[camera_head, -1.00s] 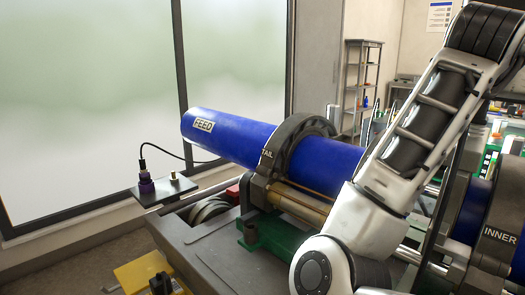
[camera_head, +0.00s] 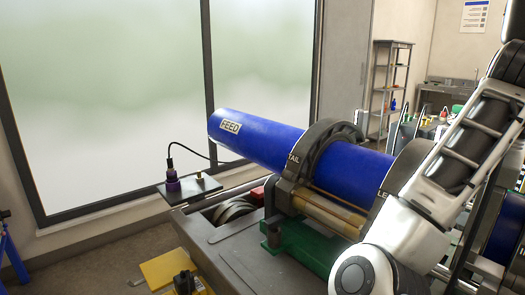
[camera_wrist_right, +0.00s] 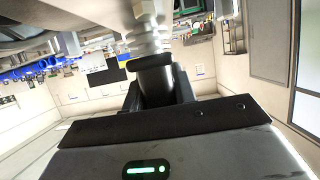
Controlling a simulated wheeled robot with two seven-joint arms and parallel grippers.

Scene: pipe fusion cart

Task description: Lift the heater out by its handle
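In the right wrist view, a dark rounded handle (camera_wrist_right: 153,64) sits between the black fingers of my right gripper (camera_wrist_right: 158,84), which look closed around it. A pale ridged stem (camera_wrist_right: 146,30) rises from the handle toward grey metal at the top of that view; I take this to be the heater's handle and neck. The heater's plate cannot be made out. In the head view, my right arm crosses the right side, and its gripper and the heater are out of frame or hidden. My left gripper is not in view.
A blue pipe marked FEED (camera_head: 275,138) lies in the dark TAIL clamp (camera_head: 312,150) on the cart (camera_head: 215,235). Another clamp (camera_head: 405,165) stands partly behind my arm. A small plate (camera_head: 188,190) with a purple connector and cable is at left. A yellow box (camera_head: 168,270) is in front.

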